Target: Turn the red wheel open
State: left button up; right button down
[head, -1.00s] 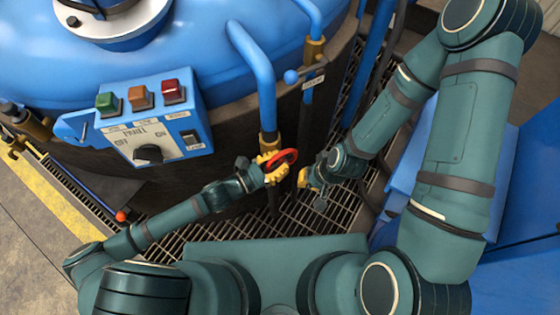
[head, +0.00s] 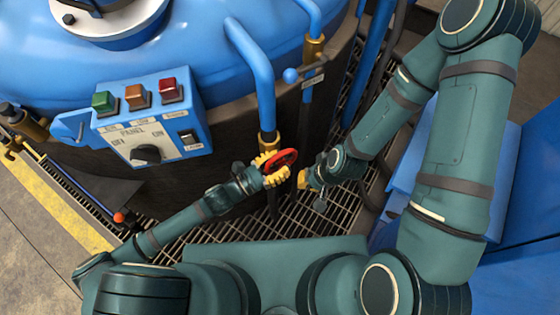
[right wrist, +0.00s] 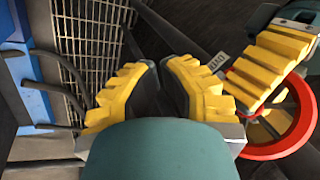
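The red wheel (head: 287,157) is a small ring valve handle by the brass fitting below a blue pipe. It also shows in the right wrist view (right wrist: 308,122). My left gripper (head: 274,169) is at the wheel's left side, its yellow fingers overlapping the rim. In the right wrist view one of these fingers (right wrist: 265,65) lies across the rim and another shows through the ring; their grip is unclear. My right gripper (head: 303,179) is just right of the wheel, apart from it. Its fingertips (right wrist: 160,75) are close together with nothing visible between them.
A blue control panel (head: 125,130) with green, orange and red buttons is on the blue furnace (head: 200,60). A blue pipe (head: 265,90) rises above the wheel. Dark metal grating (head: 235,230) lies below. A blue cabinet (head: 530,210) stands at right.

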pick_arm(q)
jog(key=v, duration=1.2)
dwell(0.3)
